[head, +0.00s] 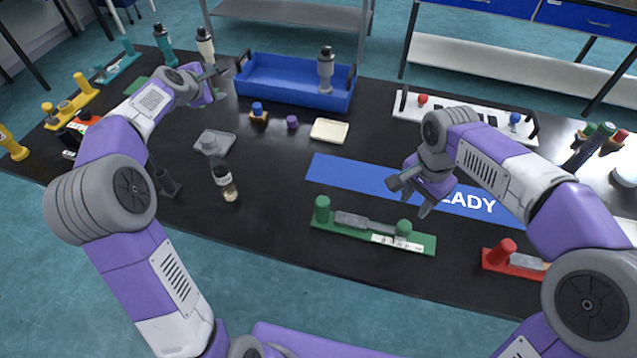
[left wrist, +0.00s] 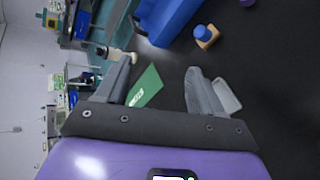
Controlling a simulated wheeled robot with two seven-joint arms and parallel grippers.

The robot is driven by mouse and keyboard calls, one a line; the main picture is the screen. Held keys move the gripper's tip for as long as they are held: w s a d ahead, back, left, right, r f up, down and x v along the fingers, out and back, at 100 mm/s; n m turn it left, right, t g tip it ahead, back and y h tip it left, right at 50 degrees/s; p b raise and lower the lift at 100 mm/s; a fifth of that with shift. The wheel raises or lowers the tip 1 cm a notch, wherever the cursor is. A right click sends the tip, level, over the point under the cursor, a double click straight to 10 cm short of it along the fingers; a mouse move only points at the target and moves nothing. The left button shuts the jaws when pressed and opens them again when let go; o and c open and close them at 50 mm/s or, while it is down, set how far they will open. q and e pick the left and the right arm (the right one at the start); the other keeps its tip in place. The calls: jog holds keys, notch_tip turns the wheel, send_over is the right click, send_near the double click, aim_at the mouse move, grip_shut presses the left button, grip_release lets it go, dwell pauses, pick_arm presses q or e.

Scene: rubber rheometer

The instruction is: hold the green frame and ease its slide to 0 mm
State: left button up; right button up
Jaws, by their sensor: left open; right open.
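The green frame (head: 345,235) lies on the near middle part of the black table in the head view. A fixed green post stands at its left end, and a green knob (head: 404,227) sits on the slide toward its right. A grey bar lies between them. A white scale strip (head: 398,243) is on the front right; its marks are too small to read. My right gripper (head: 408,197) is open and empty, above and behind the knob, apart from it. My left gripper (head: 222,82) is open and empty at the back left, far from the frame; its fingers show in the left wrist view (left wrist: 160,95).
A red frame (head: 500,258) lies to the right, partly behind my right arm. A blue READY strip (head: 345,177) lies behind the green frame. A bottle (head: 222,178) stands left of it. A blue tray (head: 285,90) and a white rack (head: 465,108) are farther back.

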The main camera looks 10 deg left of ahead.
pick_arm(q)
jog(key=d+f+m+g+h, duration=0.2)
jog(key=d+f+m+h, duration=0.15)
jog(key=d, duration=0.75)
jog(key=m+g+y, duration=0.2)
jog(key=m+g, duration=0.8)
jog(key=m, duration=0.4)
send_near(323, 208)
jog(key=f, duration=0.1)
jog(key=w+f, duration=0.1)
jog(key=f, duration=0.1)
jog(key=w+f, duration=0.1)
jog(key=f, duration=0.1)
jog(key=shift+w+f, duration=0.1)
jog(key=shift+w, duration=0.05)
jog(key=shift+s+f+m+y, duration=0.15)
jog(key=shift+s+m+y, duration=0.1)
jog(key=shift+s+y, duration=0.1)
jog(key=shift+s+f, duration=0.1)
jog(key=shift+f, duration=0.25)
notch_tip(323, 208, down, 7)
jog(key=shift+r, duration=0.15)
